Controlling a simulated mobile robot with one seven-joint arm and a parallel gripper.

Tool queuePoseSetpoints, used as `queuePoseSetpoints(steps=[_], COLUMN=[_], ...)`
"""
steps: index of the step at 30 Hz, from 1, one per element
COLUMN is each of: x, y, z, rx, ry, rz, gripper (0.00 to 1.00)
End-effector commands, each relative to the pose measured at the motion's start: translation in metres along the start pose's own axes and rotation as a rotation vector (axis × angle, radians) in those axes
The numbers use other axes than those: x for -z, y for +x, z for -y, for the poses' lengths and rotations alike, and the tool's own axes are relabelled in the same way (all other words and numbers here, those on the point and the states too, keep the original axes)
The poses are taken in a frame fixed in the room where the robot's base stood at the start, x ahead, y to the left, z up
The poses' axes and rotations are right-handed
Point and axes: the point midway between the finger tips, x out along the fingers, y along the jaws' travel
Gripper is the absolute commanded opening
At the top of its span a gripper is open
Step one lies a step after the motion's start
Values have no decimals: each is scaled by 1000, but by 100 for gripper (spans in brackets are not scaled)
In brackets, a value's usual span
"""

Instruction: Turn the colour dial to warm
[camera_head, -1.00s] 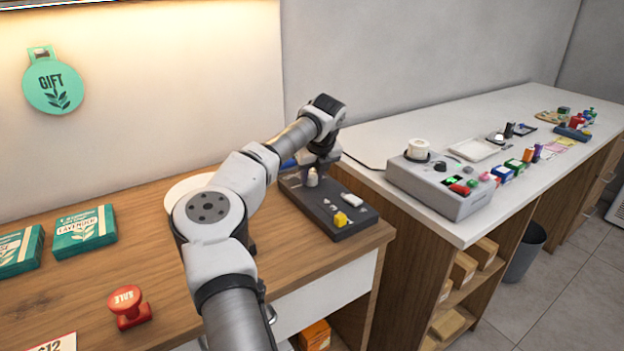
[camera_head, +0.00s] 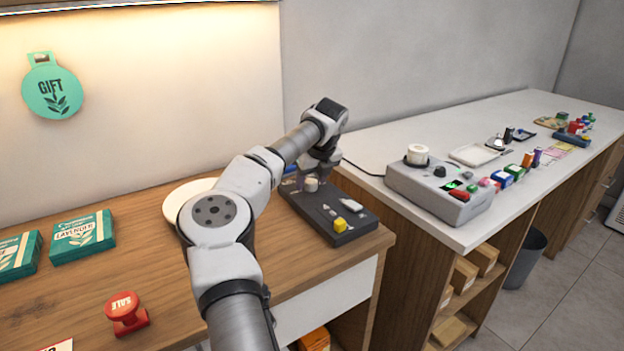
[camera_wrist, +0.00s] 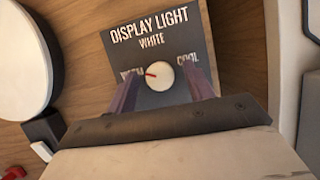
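The colour dial (camera_wrist: 159,76) is a round cream knob with a red pointer on a dark panel (camera_wrist: 187,45). The panel reads "DISPLAY LIGHT" with "WHITE" under it. "COOL" shows to the right of the dial, and a partly covered label, apparently "WARM", to the left. The pointer points left. My gripper (camera_wrist: 165,90) is open, with one finger on each side of the dial and gaps showing between them. In the head view, the dial (camera_head: 311,185) sits at the back of a dark control block (camera_head: 318,221), with my gripper (camera_head: 310,180) low around it.
A yellow knob (camera_head: 341,225) and a small switch (camera_head: 353,206) are on the same block. A white round plate (camera_head: 178,205) lies left of it. A grey device (camera_head: 410,183) stands on the white counter to the right.

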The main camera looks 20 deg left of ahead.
Motion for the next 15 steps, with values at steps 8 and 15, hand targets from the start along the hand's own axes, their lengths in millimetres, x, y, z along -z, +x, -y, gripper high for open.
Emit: queuePoseSetpoints(steps=[8, 15], x=[0, 0], y=[-3, -43], z=[0, 0], rx=[0, -1], ry=[0, 0], rz=[0, 4], gripper=[52, 52])
